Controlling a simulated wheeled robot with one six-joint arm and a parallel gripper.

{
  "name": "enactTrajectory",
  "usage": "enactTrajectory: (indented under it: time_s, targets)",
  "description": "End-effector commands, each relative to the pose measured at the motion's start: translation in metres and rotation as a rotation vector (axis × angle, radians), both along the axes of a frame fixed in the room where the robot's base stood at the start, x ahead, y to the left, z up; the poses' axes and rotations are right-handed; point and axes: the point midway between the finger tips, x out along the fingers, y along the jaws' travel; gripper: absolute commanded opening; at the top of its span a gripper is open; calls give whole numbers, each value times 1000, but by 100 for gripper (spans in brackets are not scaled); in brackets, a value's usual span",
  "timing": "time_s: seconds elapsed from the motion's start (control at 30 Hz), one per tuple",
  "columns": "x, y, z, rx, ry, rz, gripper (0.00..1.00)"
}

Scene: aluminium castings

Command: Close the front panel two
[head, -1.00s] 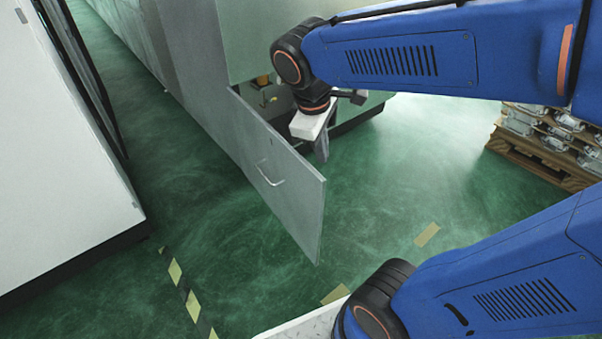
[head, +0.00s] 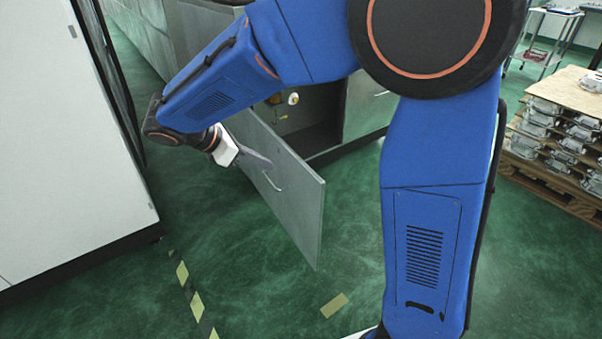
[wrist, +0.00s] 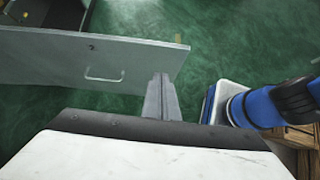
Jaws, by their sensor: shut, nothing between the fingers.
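The front panel (head: 297,207) is a grey hinged door with a thin metal handle. In the head view it stands swung open, away from the grey cabinet (head: 368,103), with the dark inside partly visible. My gripper (head: 262,163) is on the handle side of the panel, near its upper edge and hinge-side half in the picture. In the wrist view the panel (wrist: 50,62) spans the upper left with its handle and a small lock. My gripper fingers (wrist: 162,92) are shut and empty, in front of the panel's free end there. I cannot tell whether they touch it.
A wooden pallet (head: 550,178) stacked with castings is at the right. A trolley (head: 541,40) stands far back. Green floor around the panel's free end is clear, with yellow tape marks.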

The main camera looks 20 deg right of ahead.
Motion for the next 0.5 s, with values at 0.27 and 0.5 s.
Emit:
enactTrajectory:
  time_s: [0.27,0.5]
  targets:
    - [5,-7,-12,-14,7,14,0]
    - [11,-37,-40,-13,9,11,0]
